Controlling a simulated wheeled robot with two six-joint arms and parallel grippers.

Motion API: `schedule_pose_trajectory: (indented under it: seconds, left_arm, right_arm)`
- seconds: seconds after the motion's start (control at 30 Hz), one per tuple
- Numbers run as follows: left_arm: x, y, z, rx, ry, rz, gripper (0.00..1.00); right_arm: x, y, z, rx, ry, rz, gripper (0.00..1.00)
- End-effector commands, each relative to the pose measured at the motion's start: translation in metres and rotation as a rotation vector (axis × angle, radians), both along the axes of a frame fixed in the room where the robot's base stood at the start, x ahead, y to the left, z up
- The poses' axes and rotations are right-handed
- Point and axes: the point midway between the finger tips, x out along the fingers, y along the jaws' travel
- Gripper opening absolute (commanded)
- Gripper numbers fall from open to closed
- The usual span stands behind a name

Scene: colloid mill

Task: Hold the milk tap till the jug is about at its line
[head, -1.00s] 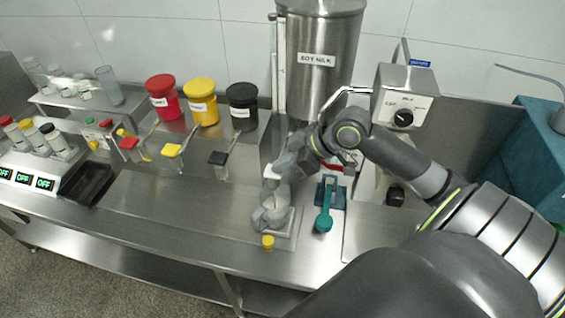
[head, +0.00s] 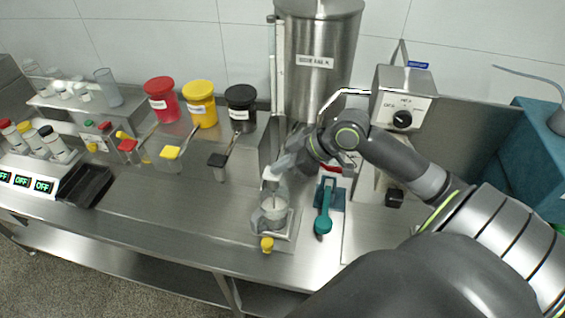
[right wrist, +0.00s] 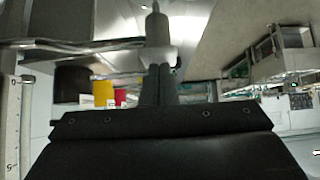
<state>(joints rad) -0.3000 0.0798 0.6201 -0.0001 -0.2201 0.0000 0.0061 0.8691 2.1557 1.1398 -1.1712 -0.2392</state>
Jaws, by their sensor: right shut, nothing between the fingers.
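The clear jug (head: 273,214) stands upright on a small tray below the steel milk tank (head: 318,85). Its fill line and any milk level are too small to read. The tap's white part (head: 271,174) shows just above the jug. My right gripper (head: 284,166) is at the tap, above the jug, shut with nothing between its fingers. In the right wrist view the shut fingertips (right wrist: 160,70) are against or very close to a white piece (right wrist: 160,56) below a grey cylinder; contact is unclear. My left gripper is out of view.
A teal spoon (head: 323,210) lies right of the jug, and a small yellow-capped item (head: 267,244) stands in front. A box with a black knob (head: 403,119) stands behind my right arm. Red, yellow and black tubs (head: 200,103) stand left.

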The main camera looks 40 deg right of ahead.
Motion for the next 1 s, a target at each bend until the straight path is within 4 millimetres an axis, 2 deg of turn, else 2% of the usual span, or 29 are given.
schedule_pose_trajectory:
  seconds: [0.03, 0.17, 0.47, 0.6, 1.0]
  left_arm:
    - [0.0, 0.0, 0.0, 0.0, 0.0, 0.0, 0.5]
    - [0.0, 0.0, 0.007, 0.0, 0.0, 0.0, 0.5]
    - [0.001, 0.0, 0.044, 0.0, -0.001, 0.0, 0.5]
    - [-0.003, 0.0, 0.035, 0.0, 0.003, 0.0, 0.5]
    - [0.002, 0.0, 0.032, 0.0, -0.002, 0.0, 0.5]
  right_arm:
    - [-0.003, -0.002, -0.005, -0.003, 0.017, -0.004, 0.0]
    - [-0.002, -0.002, 0.003, -0.003, 0.016, -0.004, 0.0]
    - [0.005, -0.005, 0.045, -0.003, 0.004, -0.011, 0.0]
    - [-0.001, -0.012, 0.048, -0.01, 0.001, -0.01, 0.0]
    - [-0.021, -0.027, 0.074, -0.008, 0.0, -0.009, 0.0]
